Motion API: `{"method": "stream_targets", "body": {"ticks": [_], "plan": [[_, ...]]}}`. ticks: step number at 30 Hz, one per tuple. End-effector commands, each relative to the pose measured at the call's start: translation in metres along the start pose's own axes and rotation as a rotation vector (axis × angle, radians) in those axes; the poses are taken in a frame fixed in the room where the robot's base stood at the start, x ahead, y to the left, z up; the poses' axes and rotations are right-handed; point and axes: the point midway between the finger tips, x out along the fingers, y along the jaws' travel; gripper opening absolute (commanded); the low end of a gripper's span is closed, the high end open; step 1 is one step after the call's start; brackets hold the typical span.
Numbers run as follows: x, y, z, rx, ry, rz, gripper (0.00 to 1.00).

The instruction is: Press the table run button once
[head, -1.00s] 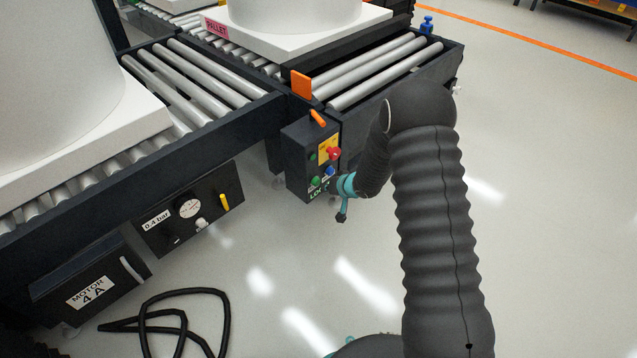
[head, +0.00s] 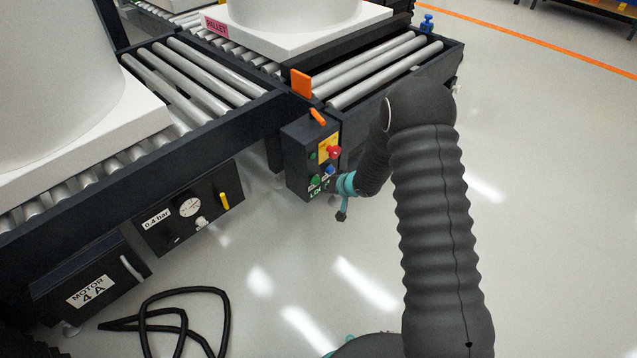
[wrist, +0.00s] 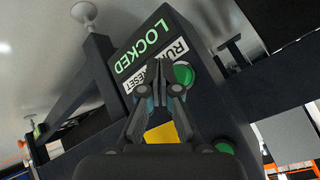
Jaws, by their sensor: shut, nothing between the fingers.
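The dark control box (head: 298,165) hangs at the conveyor corner in the head view. Its green button (head: 315,181) sits low on the left, with a blue button (head: 330,170) to its right. In the wrist view the box face shows a RUN label (wrist: 172,53) beside a green button (wrist: 183,74), a RESET label, and green LOCKED letters (wrist: 143,46). My gripper (wrist: 158,84) is shut and empty, close in front of the face. Its fingers overlap the green button's lower edge and hide the area by RESET. I cannot tell whether it touches.
A red knob (head: 333,152) on a yellow plate and an orange lever (head: 317,117) are higher on the box. Roller conveyors (head: 385,68) carry white pallets behind it. A gauge panel (head: 165,220) is at left. A black cable (head: 190,292) lies on the floor; floor at right is clear.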

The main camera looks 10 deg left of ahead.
Motion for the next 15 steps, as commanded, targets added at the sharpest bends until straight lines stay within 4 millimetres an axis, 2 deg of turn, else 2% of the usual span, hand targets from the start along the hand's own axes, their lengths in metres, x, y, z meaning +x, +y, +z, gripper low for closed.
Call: {"method": "stream_targets", "body": {"ticks": [15], "plan": [[0.0027,-0.0034,-0.0028,0.0,-0.002,0.0,0.0]]}}
